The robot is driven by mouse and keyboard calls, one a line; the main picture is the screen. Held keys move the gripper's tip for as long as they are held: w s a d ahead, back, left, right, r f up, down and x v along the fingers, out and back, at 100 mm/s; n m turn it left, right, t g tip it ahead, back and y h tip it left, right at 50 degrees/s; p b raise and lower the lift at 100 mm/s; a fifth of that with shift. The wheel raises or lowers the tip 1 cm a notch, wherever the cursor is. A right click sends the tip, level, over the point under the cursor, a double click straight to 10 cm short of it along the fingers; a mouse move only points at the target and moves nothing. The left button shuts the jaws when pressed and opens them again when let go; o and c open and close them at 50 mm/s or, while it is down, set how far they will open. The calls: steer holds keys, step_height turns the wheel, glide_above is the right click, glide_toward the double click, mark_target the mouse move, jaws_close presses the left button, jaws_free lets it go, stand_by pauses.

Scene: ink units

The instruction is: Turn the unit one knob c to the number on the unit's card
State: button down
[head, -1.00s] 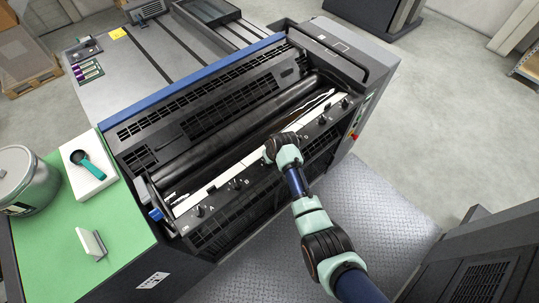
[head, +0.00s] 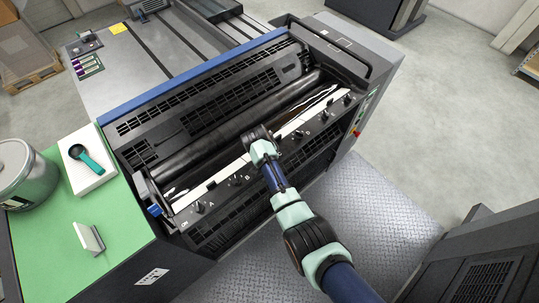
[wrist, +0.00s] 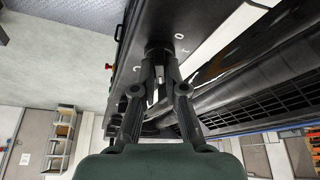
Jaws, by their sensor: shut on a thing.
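The ink unit (head: 215,95) lies open, with a roller and a row of small black knobs along its front rail. Knob A (head: 200,206), knob B (head: 235,181) and knob D (head: 298,134) show in the head view. My gripper (wrist: 158,70) is shut on a dark knob (wrist: 157,45) beside a letter that looks like C in the wrist view; my wrist hides this knob in the head view. Marks beside it are only partly readable, and its pointer is not clear. A small standing white card (head: 88,238) is on the green top; its writing cannot be read.
The green top (head: 125,215) also holds a metal ink can (head: 25,175) and a white block (head: 88,168) with a teal-handled tool. A dark cabinet (head: 475,260) stands at lower right. The metal tread floor (head: 375,205) in front is clear.

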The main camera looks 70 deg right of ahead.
steer(key=shift+m+g+b, duration=0.4)
steer(key=shift+m+b, duration=0.3)
steer(key=shift+m, duration=0.4)
steer(key=c, duration=1.2)
jaws_free()
steer(key=v, duration=1.2)
steer(key=shift+w+d, duration=0.1)
